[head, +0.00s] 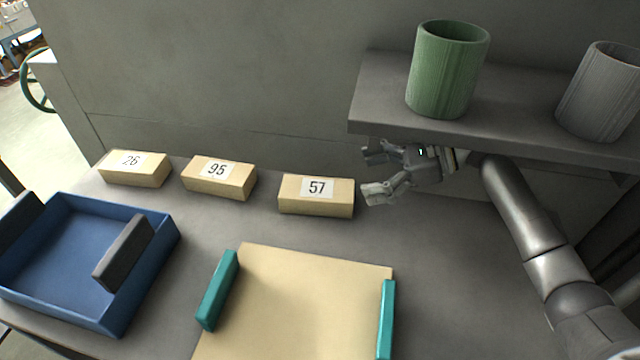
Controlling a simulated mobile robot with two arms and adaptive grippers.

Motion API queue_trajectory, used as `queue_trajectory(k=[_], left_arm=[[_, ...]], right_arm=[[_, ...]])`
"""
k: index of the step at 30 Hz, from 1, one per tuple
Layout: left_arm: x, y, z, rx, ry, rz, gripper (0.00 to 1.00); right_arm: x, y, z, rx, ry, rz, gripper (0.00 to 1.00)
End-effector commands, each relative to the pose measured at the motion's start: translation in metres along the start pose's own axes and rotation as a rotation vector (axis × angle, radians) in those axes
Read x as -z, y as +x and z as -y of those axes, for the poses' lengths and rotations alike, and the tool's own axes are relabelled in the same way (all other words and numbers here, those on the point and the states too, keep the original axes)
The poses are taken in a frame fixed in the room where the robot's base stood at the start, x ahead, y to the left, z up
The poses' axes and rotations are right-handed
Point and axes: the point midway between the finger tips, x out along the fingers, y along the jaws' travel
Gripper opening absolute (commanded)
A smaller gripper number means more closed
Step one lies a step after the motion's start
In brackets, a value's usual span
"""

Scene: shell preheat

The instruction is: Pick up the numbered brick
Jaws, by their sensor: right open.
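Three tan bricks with white number labels lie in a row on the grey bench. The brick marked 26 (133,170) is at the left, the brick marked 95 (218,178) is in the middle, and the brick marked 57 (316,197) is at the right. My right gripper (368,174) is open and empty, just right of brick 57, with its fingers pointing left. It is partly under the shelf and appears apart from the brick. My left gripper is not in view.
A grey shelf (377,95) overhangs my right gripper and holds a green cup (446,75) and a grey cup (596,95). A blue tray (150,262) with dark handles stands at the left. A tan board (300,310) with teal handles lies in front.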

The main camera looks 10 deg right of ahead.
Motion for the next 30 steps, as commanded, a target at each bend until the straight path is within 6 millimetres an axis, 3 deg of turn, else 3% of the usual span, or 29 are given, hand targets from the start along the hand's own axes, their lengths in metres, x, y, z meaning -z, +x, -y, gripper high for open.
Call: queue_trajectory(k=[4, 9, 14, 21, 30], left_arm=[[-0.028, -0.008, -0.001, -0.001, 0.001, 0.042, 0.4], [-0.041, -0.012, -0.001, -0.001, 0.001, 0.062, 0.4], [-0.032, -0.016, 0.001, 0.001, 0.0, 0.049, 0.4], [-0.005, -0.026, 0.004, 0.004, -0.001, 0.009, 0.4], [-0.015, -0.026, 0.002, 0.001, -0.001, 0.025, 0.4]], right_arm=[[-0.002, 0.023, -0.001, -0.003, 0.0, 0.002, 0.92], [-0.001, 0.045, -0.001, -0.001, 0.001, 0.001, 0.92], [0.0, 0.057, -0.002, -0.002, 0.002, 0.0, 0.92], [0.002, 0.092, -0.005, -0.001, 0.001, 0.001, 0.92], [0.004, 0.1, -0.004, 0.0, -0.001, -0.001, 0.91]])
